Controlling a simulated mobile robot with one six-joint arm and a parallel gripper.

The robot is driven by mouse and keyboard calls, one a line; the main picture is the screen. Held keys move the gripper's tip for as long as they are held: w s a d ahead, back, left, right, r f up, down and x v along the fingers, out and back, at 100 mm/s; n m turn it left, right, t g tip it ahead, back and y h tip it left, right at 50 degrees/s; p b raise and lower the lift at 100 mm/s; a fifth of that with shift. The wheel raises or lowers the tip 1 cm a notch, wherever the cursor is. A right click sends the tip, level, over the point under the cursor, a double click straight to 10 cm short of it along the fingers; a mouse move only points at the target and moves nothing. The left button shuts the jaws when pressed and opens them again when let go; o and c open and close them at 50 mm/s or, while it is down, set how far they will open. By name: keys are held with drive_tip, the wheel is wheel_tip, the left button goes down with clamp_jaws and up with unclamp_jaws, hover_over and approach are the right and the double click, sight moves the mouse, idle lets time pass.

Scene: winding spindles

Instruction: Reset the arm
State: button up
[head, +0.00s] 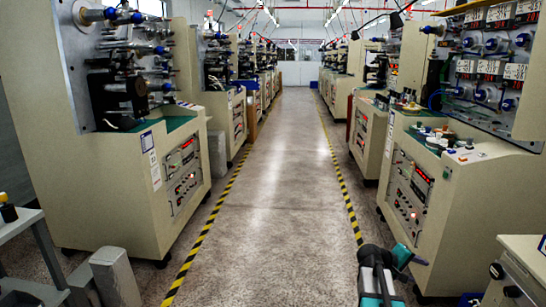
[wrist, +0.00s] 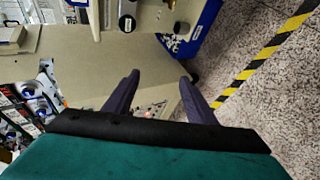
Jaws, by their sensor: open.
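My gripper (wrist: 158,78) shows in the wrist view with its two dark purple fingers spread apart and nothing between them. Beyond the fingers is the beige side of a machine, with small buttons on it partly behind the fingers. My teal and black arm is folded low at the bottom right of the head view, over the floor beside the right-hand machine.
Winding machines stand on the left (head: 120,150) and right (head: 465,215) of a clear aisle (head: 275,190) edged with yellow-black tape (head: 341,181). A drawer cabinet (head: 520,275) is at bottom right. A blue bin (wrist: 188,28) shows in the wrist view. A grey block (head: 115,277) is at lower left.

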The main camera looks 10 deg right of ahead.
drive_tip(key=s+a+f+n+g+y+p, duration=0.1)
drive_tip(key=s+a+f+y, duration=0.15)
drive_tip(key=a+f, duration=0.6)
drive_tip(key=s+a+f+y+p, duration=0.1)
drive_tip(key=s+a+f, duration=0.3)
drive_tip(key=a+f, duration=0.4)
drive_tip(key=s+a+f+n+g+y+p, duration=0.1)
drive_tip(key=s+a+f, duration=0.2)
drive_tip(key=a+f, duration=0.5)
drive_tip(key=s+a+f+m+g+y, duration=0.1)
drive_tip(key=s+a+f+y, duration=0.1)
drive_tip(key=s+a+f, duration=0.2)
drive_tip(key=s+a+f+m+g+y+p, duration=0.1)
drive_tip(key=s+a+f, duration=0.3)
drive_tip(key=s+a, duration=0.4)
drive_tip(key=s+a+f+g+y, duration=0.3)
drive_tip(key=s+a, duration=0.3)
drive_tip(key=s, duration=0.6)
drive_tip(key=shift+s+a+f+m+y, duration=0.15)
drive_tip(key=shift+a+f+m+y, duration=0.25)
drive_tip(key=shift+f+y, duration=0.25)
